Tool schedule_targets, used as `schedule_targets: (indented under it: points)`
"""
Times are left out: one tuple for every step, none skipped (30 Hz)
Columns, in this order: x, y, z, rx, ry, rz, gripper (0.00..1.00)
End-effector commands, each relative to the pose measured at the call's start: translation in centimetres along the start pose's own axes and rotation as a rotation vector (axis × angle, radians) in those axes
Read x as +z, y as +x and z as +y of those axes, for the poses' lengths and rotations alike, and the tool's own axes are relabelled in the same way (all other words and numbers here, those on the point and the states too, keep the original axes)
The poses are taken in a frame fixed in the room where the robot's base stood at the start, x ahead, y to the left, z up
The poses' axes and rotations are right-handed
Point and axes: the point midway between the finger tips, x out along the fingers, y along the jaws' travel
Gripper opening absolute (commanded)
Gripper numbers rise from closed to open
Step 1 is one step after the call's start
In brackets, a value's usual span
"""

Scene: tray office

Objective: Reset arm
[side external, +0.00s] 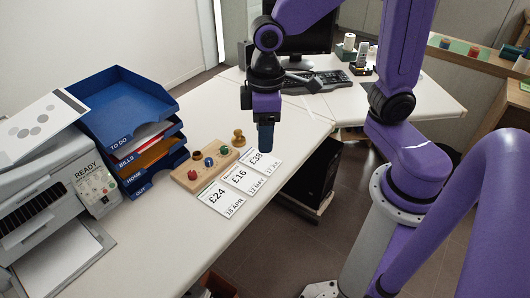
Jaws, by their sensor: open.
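My gripper (265,146) hangs above the white desk (228,112), pointing down, over the far end of a row of cards. It is open, and I see nothing between its fingers from this side. The cards lie flat: one marked £24 (216,199), one marked £16 (242,181) and one marked £38 (258,163). Left of them is a wooden block (187,180) with several small coloured knobs. A brass-coloured stamp-like piece (238,138) stands behind the block.
A stack of letter trays (118,100), labelled TO DO, BILLS, HOME and OUT, stands at the left. A printer (60,180) is in front of it. A keyboard (318,82), monitor and phone (361,55) sit at the back. The desk's right edge drops to the floor.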

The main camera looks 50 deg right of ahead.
Motion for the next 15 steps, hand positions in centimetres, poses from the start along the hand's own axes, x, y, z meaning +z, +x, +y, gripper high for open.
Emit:
schedule_targets:
  points:
    - [1.7, -0.3, -0.7, -0.001, -0.044, 0.004, 0.57]
    - [2.6, -0.4, -1.1, -0.002, -0.070, 0.005, 0.57]
    - [3.9, -0.5, -1.6, -0.003, -0.105, 0.005, 0.57]
    - [4.8, -0.5, -2.0, -0.003, -0.131, 0.005, 0.57]
    - [5.8, -0.6, -2.3, -0.004, -0.156, 0.006, 0.57]
    - [7.0, -0.6, -2.7, -0.005, -0.189, 0.007, 0.57]
    - [7.9, -0.6, -2.9, -0.005, -0.212, 0.007, 0.57]
    - [8.8, -0.6, -3.1, -0.006, -0.235, 0.007, 0.57]
    - [9.8, -0.6, -3.4, -0.006, -0.264, 0.008, 0.57]
    - [10.5, -0.6, -3.5, -0.007, -0.283, 0.008, 0.57]
    - [11.2, -0.6, -3.7, -0.007, -0.301, 0.008, 0.57]
    - [12.0, -0.5, -3.8, -0.008, -0.322, 0.008, 0.57]
    - [12.5, -0.5, -3.9, -0.008, -0.335, 0.008, 0.57]
    - [12.9, -0.5, -4.0, -0.008, -0.348, 0.008, 0.57]
    - [13.3, -0.4, -4.0, -0.008, -0.359, 0.008, 0.57]
